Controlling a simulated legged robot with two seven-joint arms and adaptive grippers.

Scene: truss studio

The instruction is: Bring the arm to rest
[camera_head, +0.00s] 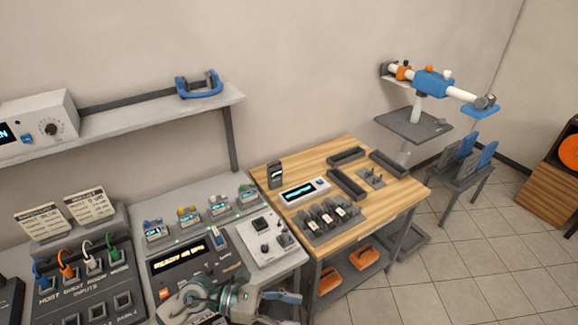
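One of my grippers (278,307) shows at the bottom edge, left of centre. It appears to be the left one, with its wrist to the left and its fingers pointing right. It is in front of the grey console and near the wooden table's front left corner. The frame cuts off its lower part, so I cannot tell whether it is open or shut. No held thing shows clearly. My other gripper is not in view.
A grey console (180,262) with a lit display stands beneath the gripper. A wooden table (385,199) holding trays and a lit device is to its right. A wall shelf (150,112) hangs above. Orange-handled items (330,281) lie below the table. Tiled floor is clear at right.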

